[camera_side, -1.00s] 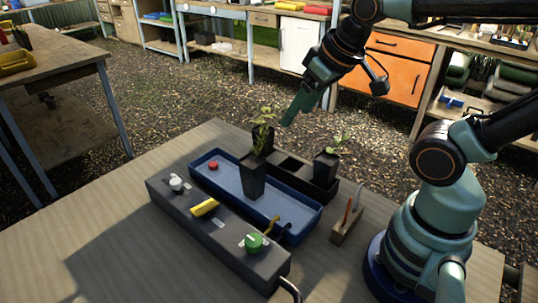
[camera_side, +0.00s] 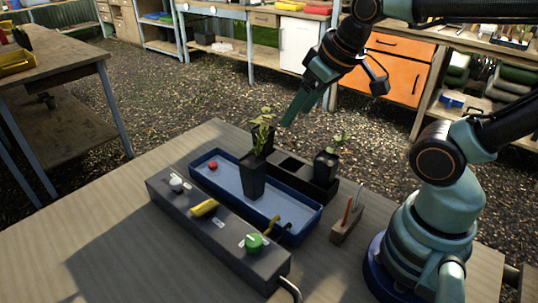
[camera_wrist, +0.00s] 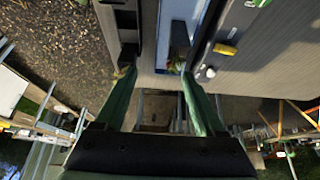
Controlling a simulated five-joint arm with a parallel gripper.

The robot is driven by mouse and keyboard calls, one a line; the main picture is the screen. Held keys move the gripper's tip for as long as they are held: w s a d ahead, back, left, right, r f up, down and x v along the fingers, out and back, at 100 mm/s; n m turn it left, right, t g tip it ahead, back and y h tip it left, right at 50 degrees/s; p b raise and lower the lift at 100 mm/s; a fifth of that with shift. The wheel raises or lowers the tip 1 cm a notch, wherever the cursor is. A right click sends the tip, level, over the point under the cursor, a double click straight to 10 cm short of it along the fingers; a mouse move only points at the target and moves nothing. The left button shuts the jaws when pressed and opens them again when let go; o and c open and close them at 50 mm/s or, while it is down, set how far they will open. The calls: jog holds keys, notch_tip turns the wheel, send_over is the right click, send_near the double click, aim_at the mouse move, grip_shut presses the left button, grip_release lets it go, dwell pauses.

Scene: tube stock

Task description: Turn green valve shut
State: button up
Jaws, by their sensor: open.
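The green valve (camera_side: 254,242) is a round knob with a pale pointer bar, on top of the dark grey control box (camera_side: 218,236) near its right end. It also shows at the top edge of the wrist view (camera_wrist: 258,3). A yellow lever (camera_side: 204,208) and a white knob (camera_side: 176,184) sit farther left on the same box. My gripper (camera_side: 287,122) is raised above the far side of the table, behind the blue tray and well away from the green valve. In the wrist view its two green fingers (camera_wrist: 160,75) are spread apart with nothing between them.
A blue tray (camera_side: 205,178) holding a potted seedling (camera_side: 253,176) and a red cap (camera_side: 213,166) lies behind the box. A black pot holder (camera_side: 316,191) with seedlings stands beyond it. A small wooden tool block (camera_side: 345,230) is at right. The table's front left is clear.

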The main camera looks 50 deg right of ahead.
jog(key=a+f+n+g, duration=0.2)
jog(key=a+n+g, duration=0.1)
jog(key=a+n, duration=0.75)
jog(key=n+g, duration=0.3)
jog(key=n, duration=0.7)
send_near(254, 239)
notch_tip(254, 239, down, 9)
jog(key=shift+s+r, duration=0.15)
jog(key=shift+r, duration=0.05)
grip_shut()
